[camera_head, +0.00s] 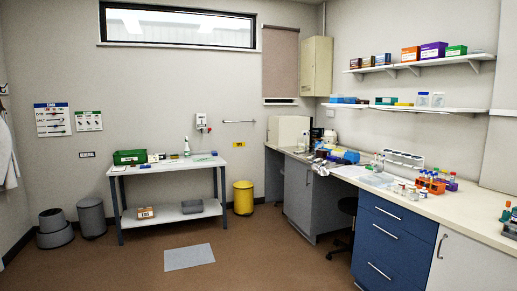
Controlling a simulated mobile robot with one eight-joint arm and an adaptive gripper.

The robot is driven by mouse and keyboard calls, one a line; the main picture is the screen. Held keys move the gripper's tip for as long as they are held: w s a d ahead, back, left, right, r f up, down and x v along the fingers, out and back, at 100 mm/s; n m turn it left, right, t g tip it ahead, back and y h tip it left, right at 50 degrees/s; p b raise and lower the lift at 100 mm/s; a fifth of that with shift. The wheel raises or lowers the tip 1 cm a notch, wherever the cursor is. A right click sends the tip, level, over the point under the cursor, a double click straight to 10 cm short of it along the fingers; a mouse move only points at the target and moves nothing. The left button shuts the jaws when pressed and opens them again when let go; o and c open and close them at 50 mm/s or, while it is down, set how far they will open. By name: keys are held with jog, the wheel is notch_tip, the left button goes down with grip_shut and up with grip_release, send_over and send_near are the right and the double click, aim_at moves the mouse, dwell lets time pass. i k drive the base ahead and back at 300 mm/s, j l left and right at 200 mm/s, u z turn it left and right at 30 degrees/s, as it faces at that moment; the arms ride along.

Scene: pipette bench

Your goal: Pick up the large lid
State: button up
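I cannot pick out a large lid for certain in this view. Several small containers (409,190) stand on the long bench (455,203) at the right, too small to tell which have lids. A pale flat tray or mat (376,179) lies on the bench just left of them. My gripper is not in view.
Racks of orange and purple tubes (435,184) stand by the containers. A blue box (345,155) lies farther back. Blue drawers (388,240) front the bench, with a stool (346,207) beside them. A side table (170,170) holds a green crate (129,157). The middle floor is open, with a grey mat (188,257).

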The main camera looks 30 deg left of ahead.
aim_at(371, 180)
jog(key=i+j+u, duration=0.4)
jog(key=i, duration=0.35)
jog(key=i+u, duration=0.4)
jog(key=i, duration=2.7)
jog(key=i+j+z, duration=0.2)
jog(key=i, duration=0.3)
jog(key=i+z, duration=0.15)
jog(key=i, duration=0.4)
jog(key=i+j+z, duration=0.2)
jog(key=i, duration=0.3)
jog(key=i+j+z, duration=0.15)
jog(key=i+j, duration=0.2)
jog(key=i+z, duration=0.2)
jog(key=z, duration=2.15)
jog(key=u, duration=2.3)
